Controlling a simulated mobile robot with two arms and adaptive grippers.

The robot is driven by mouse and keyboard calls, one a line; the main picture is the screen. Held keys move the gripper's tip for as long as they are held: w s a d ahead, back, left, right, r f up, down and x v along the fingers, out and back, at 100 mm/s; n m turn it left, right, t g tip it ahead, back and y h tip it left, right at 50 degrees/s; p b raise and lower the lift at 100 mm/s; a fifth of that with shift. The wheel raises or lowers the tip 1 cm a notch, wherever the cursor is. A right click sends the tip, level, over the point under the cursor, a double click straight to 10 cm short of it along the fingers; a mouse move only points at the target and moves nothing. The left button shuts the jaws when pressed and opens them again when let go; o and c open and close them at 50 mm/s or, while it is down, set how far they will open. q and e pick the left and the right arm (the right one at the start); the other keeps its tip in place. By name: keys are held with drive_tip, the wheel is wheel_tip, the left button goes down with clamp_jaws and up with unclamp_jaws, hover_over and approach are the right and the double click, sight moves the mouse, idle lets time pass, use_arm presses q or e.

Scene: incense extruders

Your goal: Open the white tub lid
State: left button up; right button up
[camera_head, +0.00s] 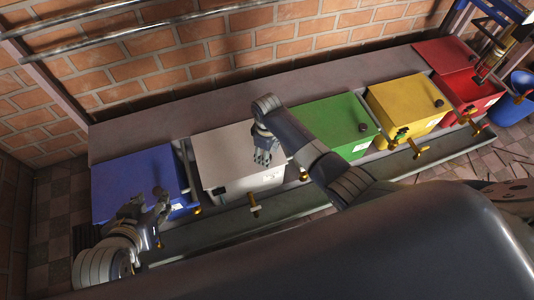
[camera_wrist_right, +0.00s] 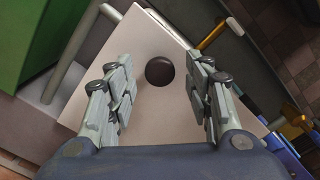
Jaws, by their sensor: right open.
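The white tub (camera_head: 222,180) stands between the blue and green tubs in the head view, with its pale lid (camera_head: 215,145) lying flat and shut on top. In the right wrist view the lid (camera_wrist_right: 150,110) fills the middle, and its round dark knob (camera_wrist_right: 160,71) shows between my fingers. My right gripper (camera_head: 263,155) is open over the right part of this lid and hides the knob in the head view. Its fingers are apart on both sides of the knob; I cannot tell whether they touch it. My left gripper (camera_head: 150,204) is open and empty in front of the blue tub.
The blue tub (camera_head: 130,175), green tub (camera_head: 335,125) and yellow tub (camera_head: 410,100) stand shut in the row. The red tub (camera_head: 470,90) at the far right has its lid (camera_head: 444,54) raised. Brass taps stick out in front, and a brick wall is behind.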

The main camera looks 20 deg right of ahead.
use_arm(q)
drive_tip(key=shift+w+d+r, duration=0.1)
drive_tip(key=shift+w+r, duration=0.1)
drive_tip(key=shift+w, duration=0.1)
use_arm(e)
drive_tip(key=shift+f, duration=0.1)
drive_tip(key=shift+c, duration=0.4)
clamp_jaws()
use_arm(q)
drive_tip(key=shift+s, duration=0.1)
use_arm(e)
drive_tip(key=shift+w, duration=0.15)
